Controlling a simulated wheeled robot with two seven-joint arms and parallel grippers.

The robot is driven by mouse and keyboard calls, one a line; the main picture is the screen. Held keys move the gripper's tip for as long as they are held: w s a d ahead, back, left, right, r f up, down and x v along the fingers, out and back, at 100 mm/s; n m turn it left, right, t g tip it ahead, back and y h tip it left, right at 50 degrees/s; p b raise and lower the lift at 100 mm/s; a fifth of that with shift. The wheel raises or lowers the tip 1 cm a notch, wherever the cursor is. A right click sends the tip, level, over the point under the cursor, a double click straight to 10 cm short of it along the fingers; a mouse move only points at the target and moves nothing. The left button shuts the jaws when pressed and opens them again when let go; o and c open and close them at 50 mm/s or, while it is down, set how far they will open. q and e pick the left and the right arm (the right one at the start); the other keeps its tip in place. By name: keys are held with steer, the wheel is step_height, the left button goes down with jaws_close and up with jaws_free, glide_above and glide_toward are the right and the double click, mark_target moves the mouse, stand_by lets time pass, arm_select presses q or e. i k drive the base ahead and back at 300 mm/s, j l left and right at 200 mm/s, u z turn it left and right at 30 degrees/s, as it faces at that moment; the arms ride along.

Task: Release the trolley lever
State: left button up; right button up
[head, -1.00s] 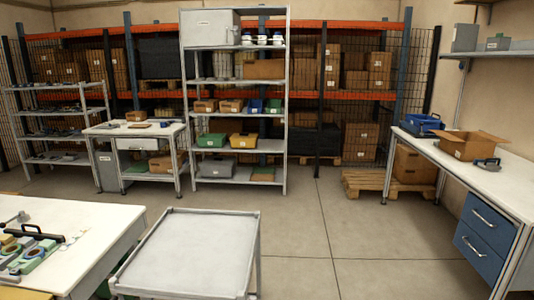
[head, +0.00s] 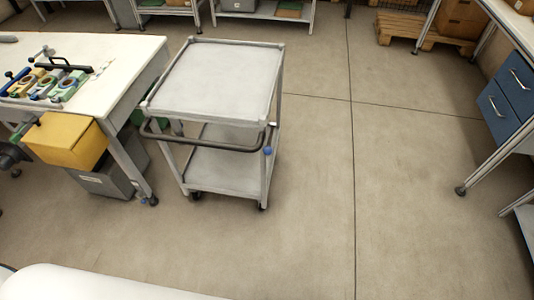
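The trolley (head: 215,80) stands on the floor a little left of the middle in the head view. It has a pale grey top tray with a raised rim, a lower shelf (head: 215,165) and small dark castors. A dark bar handle (head: 205,145) runs across its near side. A small lever with a blue knob (head: 267,151) hangs at the right end of the handle, by the near right corner post. The top tray looks empty. Neither of my grippers can be made out, and nothing is seen touching the lever.
A bench with blue drawers (head: 505,105) stands at right. The floor (head: 320,200) in front and right is clear.

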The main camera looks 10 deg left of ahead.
mark_target(267, 150)
steer(key=i+l, duration=0.25)
steer(key=l, duration=0.2)
steer(key=u, duration=1.65)
